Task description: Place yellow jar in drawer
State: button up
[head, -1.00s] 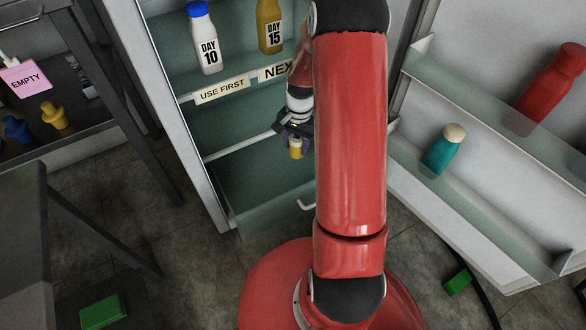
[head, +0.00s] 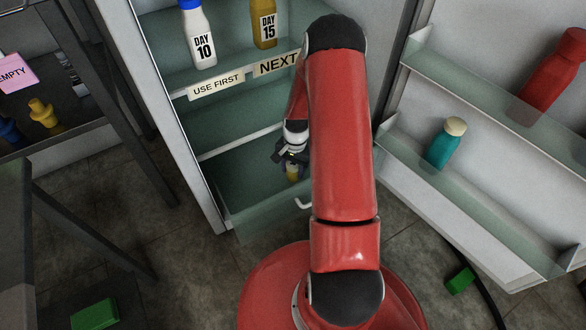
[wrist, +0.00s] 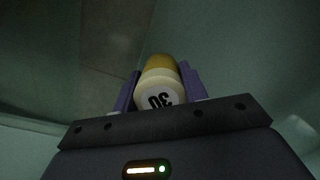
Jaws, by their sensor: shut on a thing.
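The yellow jar (wrist: 160,82) is small, with a pale lid marked "30", seen upside down in the wrist view. My gripper (wrist: 160,90) is shut on it, one purple finger on each side. In the head view the jar (head: 292,172) hangs below my gripper (head: 291,165), over the clear drawer (head: 245,205) at the bottom of the open fridge. The drawer is pulled out and looks empty where I see it. My arm hides part of its right side. I cannot tell how far the jar is from the drawer's floor.
Bottles marked "DAY 10" (head: 199,38) and "DAY 15" (head: 263,25) stand on the shelf above. The open fridge door at right holds a teal jar (head: 443,147) and a red bottle (head: 553,77). A dark rack (head: 110,110) stands at left.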

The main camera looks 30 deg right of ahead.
jog(key=shift+f, duration=0.1)
jog(key=o, duration=1)
